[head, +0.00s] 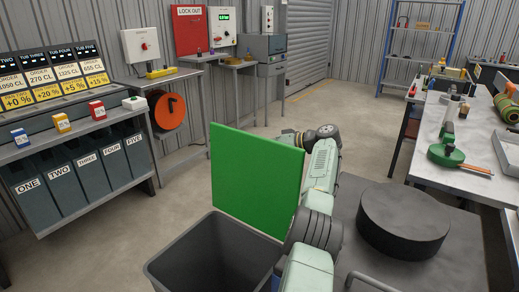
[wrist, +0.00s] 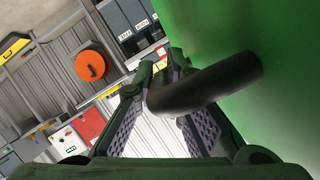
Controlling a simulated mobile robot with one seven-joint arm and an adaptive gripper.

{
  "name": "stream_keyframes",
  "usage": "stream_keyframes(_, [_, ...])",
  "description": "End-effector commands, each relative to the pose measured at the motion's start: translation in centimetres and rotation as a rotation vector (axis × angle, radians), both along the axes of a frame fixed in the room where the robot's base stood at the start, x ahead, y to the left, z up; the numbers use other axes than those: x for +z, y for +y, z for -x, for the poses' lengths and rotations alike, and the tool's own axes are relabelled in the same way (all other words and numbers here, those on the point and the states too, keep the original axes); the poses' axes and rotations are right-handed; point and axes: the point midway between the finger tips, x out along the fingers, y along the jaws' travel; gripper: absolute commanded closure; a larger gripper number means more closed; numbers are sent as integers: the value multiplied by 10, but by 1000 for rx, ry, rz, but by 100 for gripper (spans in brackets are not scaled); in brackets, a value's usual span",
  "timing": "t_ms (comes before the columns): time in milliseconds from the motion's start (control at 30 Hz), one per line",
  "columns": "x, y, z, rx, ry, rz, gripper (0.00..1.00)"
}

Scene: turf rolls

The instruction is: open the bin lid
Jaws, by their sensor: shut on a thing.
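The bin (head: 213,258) is a dark grey open-topped container at the bottom of the head view. Its green lid (head: 255,180) stands raised, close to upright, at the bin's far side, and the dark opening shows below it. In the wrist view the lid (wrist: 280,70) fills the right side, with a black bar handle (wrist: 215,82) standing out from it. My gripper (wrist: 160,100) has its dark green fingers with grey ridged pads on either side of the handle, shut on it. In the head view the lid hides my gripper.
My arm (head: 318,185) runs just right of the lid. Left is a bench with labelled bins (head: 80,170). An orange reel (head: 170,111) hangs beyond it. At right a grey table (head: 470,165) holds tools. The floor behind the lid is clear.

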Motion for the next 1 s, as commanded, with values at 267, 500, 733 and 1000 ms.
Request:
stream_keyframes(267, [0,0,0,-1,5,-4,100])
stream_keyframes(500, [-1,0,0,0,5,-4,86])
stream_keyframes(733, [-1,0,0,0,6,-3,80])
stream_keyframes(1000, [2,-8,3,-1,4,-3,80])
